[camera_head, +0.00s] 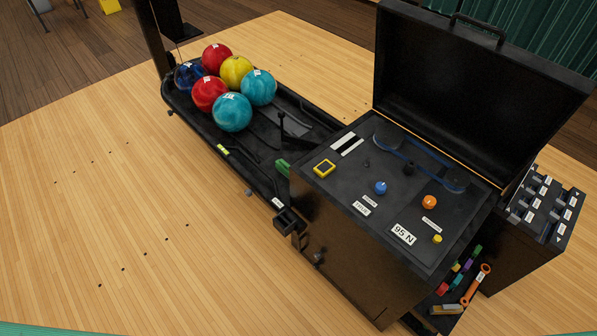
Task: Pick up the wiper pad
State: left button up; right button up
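No object is clearly identifiable as the wiper pad. A small pale tan block (447,309) lies at the front of a low dark tray at the lower right, beside an orange wrench (475,284). Either is too small to name for sure. Neither of my grippers is in view.
The ball return machine (345,262) stands right of centre with its black lid (470,75) raised. Several bowling balls (232,112) sit on its black rack (262,185). Several coloured pieces (468,262) lie in the tray. A dark labelled cabinet (530,258) stands at right. The wooden floor at left is clear.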

aim_at(281, 165)
jog(key=j+z, duration=0.1)
jog(key=j, duration=0.35)
jog(key=i+j+z, duration=0.1)
jog(key=z, duration=0.3)
jog(key=i+j+z, duration=0.1)
jog(key=z, duration=0.25)
jog(key=j+z, duration=0.2)
jog(key=z, duration=0.2)
jog(key=i+j+z, duration=0.1)
jog(key=z, duration=0.25)
jog(key=k+j, duration=0.05)
jog(key=j, duration=0.05)
